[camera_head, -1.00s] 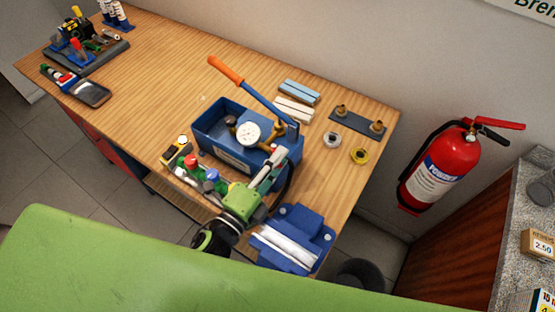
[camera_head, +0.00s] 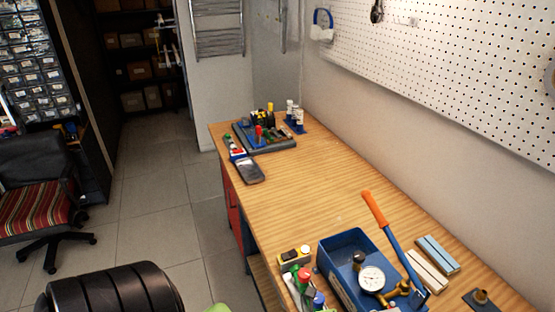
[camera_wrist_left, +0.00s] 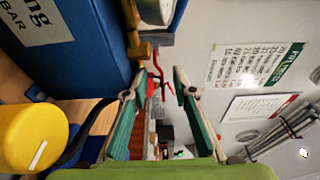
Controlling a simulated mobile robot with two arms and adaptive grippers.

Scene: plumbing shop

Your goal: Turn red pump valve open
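The blue pump tank (camera_head: 340,250) stands on the bench in the head view, with a round white gauge (camera_head: 371,279), brass fittings (camera_head: 400,289) and an orange-handled lever (camera_head: 375,208). No red valve can be made out there. In the left wrist view the tank (camera_wrist_left: 75,60) fills the upper left, with a brass fitting (camera_wrist_left: 141,47) beside it. A thin red piece (camera_wrist_left: 158,66), possibly the red valve handle, shows between the fingertips of my left gripper (camera_wrist_left: 161,82). The fingers are apart and I see nothing clamped; whether they touch it I cannot tell. My right gripper is not in view.
A yellow round object (camera_wrist_left: 32,138) is close at the left in the wrist view. Bottles with coloured caps (camera_head: 303,275) stand beside the tank, and light blocks (camera_head: 428,270) lie behind it. The middle of the bench (camera_head: 305,190) is clear. A chair (camera_head: 38,190) stands at left.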

